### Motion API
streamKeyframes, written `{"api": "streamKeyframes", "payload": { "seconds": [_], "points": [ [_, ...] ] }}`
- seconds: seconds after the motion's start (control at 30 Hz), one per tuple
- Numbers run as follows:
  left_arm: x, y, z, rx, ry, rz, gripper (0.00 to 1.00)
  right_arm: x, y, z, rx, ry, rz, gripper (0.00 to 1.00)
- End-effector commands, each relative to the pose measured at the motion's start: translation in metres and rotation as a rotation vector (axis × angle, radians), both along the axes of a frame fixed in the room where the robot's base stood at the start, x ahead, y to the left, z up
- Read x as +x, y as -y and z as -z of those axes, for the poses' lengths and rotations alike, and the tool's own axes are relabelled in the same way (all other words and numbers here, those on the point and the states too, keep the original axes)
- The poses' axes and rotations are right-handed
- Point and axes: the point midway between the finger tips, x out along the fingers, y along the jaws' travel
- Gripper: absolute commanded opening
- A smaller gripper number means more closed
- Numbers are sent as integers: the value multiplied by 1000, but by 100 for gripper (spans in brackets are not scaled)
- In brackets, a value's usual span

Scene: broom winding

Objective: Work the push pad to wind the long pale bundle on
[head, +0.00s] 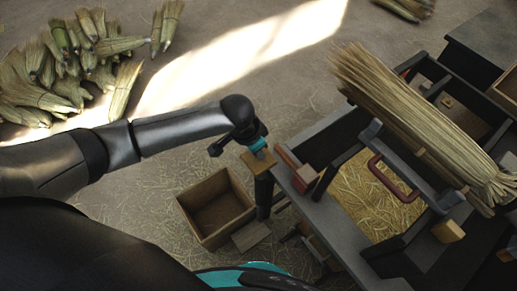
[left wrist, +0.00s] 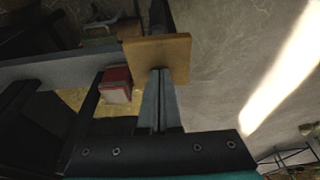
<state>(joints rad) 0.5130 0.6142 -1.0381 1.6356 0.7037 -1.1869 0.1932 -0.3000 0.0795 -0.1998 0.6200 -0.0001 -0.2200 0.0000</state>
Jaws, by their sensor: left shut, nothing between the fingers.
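The long pale bundle (head: 415,125) lies slantwise across the dark frame at the right of the head view, its straw fanned at the upper left and gathered at the lower right. The push pad seems to be the tan wooden block (head: 257,163) on a dark post at the bench's left corner; it also shows as a flat board in the left wrist view (left wrist: 170,50). My left gripper (head: 261,152) is shut and empty, its fingertips at the pad. They overlap its edge in the left wrist view (left wrist: 161,74); I cannot tell whether they touch. My right gripper is out of view.
A red block (head: 287,160) sits just right of the pad. An open wooden box (head: 215,207) stands on the floor below. A dark red handle (head: 393,178) and straw lie within the frame.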

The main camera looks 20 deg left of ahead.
Motion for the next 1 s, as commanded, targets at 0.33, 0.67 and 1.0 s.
{"api": "streamKeyframes", "payload": {
  "seconds": [0.33, 0.67, 1.0],
  "points": [
    [-3, -1, 18, 3, -7, 0, 0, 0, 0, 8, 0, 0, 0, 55],
    [-4, 0, 32, 2, -9, 1, 0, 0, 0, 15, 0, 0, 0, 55],
    [-4, 0, 44, 2, -11, 1, 0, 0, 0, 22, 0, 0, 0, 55]
  ]
}}
